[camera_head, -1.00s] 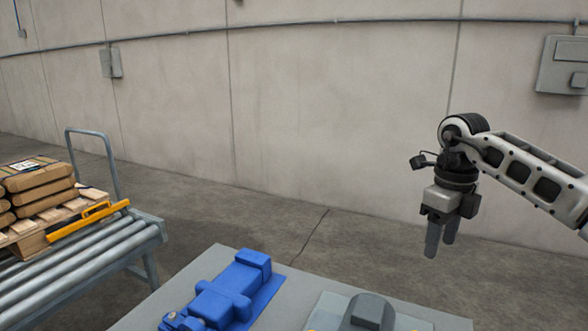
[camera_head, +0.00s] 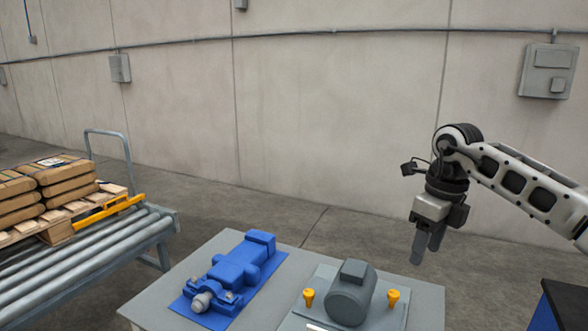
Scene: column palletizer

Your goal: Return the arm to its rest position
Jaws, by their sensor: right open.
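My right arm comes in from the right edge of the head view. My right gripper (camera_head: 424,244) hangs with its two grey fingers pointing down, a little apart, and nothing is between them. It is to the right of and above the grey motor in the picture, touching nothing that I can see. My left gripper is not in view.
A grey table (camera_head: 180,277) in front bears a blue pump-like machine (camera_head: 238,265) and a grey motor (camera_head: 350,293) with yellow knobs. At left, a roller conveyor (camera_head: 95,262) bears a wooden pallet (camera_head: 58,231) with brown packages (camera_head: 62,177). A dark-topped blue cabinet (camera_head: 545,312) stands lower right.

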